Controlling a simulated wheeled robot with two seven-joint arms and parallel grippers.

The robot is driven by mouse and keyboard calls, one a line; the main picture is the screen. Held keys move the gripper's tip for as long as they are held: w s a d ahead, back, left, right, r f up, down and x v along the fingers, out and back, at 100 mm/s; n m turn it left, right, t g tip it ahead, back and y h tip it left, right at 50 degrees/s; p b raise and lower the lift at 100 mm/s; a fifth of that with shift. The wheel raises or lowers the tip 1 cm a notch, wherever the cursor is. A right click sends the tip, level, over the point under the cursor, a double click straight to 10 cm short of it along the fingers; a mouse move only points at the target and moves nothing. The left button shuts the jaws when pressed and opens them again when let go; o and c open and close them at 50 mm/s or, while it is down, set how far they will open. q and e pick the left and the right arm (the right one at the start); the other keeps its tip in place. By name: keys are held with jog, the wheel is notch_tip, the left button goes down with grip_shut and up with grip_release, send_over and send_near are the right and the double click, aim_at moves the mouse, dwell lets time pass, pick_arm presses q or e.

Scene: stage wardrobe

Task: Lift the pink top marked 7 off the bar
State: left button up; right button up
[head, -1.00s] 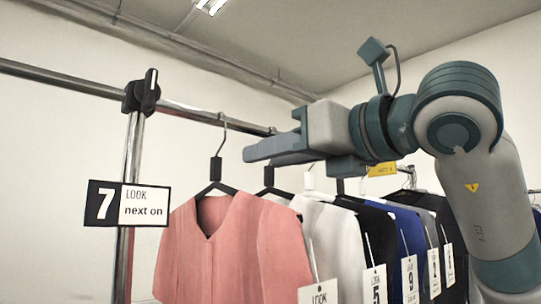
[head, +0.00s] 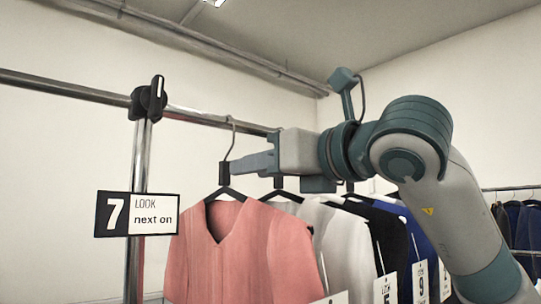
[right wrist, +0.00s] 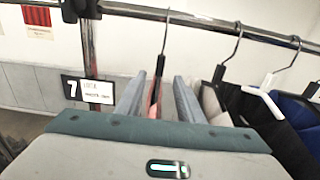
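The pink top (head: 240,255) hangs on a black hanger (head: 224,173) from the bar (head: 200,116), at the front of the row. Its paper tag is cut off at the bottom edge, so I cannot read a number on it. My right gripper (head: 232,167) is level with the block below the hanger's hook. In the right wrist view the fingers of my right gripper (right wrist: 160,80) stand apart, with the black hanger (right wrist: 156,88) between them and a gap on either side. My left gripper is not in view.
A black and white sign (head: 137,214) reading "7 LOOK next on" is beside the upright post (head: 135,262). A black clamp (head: 148,99) sits on the bar. A white top (head: 345,250) and dark and blue garments hang close behind the pink one. Another rack (head: 515,190) stands far right.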

aim_at(228, 170)
jog(key=p+x, duration=0.2)
jog(key=x, duration=0.1)
jog(key=shift+w+a+r, duration=0.1)
jog(key=shift+w, duration=0.1)
jog(key=b+x, duration=0.1)
jog(key=x, duration=0.3)
jog(key=shift+a, duration=0.1)
jog(key=shift+x, duration=1.25)
jog(key=shift+c, duration=0.3)
grip_shut()
jog(key=shift+r, duration=0.15)
jog(key=shift+r, duration=1.45)
